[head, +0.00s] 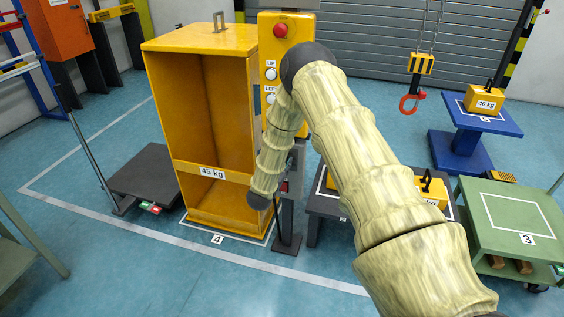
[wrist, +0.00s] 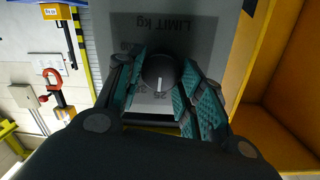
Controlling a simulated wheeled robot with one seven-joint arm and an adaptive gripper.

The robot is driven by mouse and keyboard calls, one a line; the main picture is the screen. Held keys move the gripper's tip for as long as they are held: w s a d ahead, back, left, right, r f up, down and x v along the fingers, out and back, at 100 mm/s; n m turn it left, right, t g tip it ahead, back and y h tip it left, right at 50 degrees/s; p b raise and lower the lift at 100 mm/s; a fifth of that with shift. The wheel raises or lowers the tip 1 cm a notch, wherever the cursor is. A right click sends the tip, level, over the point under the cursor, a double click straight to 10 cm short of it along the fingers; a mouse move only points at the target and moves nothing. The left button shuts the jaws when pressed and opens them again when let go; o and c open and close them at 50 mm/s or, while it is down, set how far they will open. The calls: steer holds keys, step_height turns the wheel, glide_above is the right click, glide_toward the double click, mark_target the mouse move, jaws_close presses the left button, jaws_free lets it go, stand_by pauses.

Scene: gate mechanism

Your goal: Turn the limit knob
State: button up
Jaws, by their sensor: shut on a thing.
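The limit knob (wrist: 159,72) is a round black dial with a white pointer line, on a grey panel (wrist: 200,40) marked "LIMIT kg", which appears upside down in the wrist view. My gripper (wrist: 163,80) has its teal-padded fingers on both sides of the knob and is shut on it. Some scale numbers show beside the knob; the rest are hidden by the fingers. In the head view my arm covers the knob, and the gripper is mostly hidden beside the post under the yellow control box (head: 268,50).
A tall yellow 45 kg cabinet (head: 160,46) stands close left of the post. A dark platform (head: 148,172) is further left. A red hook (head: 411,103) hangs at right, near a blue stand (head: 460,143) and a green cart (head: 515,218). Blue floor is open in front.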

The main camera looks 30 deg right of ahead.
steer(key=shift+s+f+n, duration=0.1)
steer(key=shift+f+n, duration=0.1)
steer(key=shift+n, duration=0.2)
steer(key=o, duration=1)
steer(key=shift+r, duration=0.1)
steer(key=v, duration=1.2)
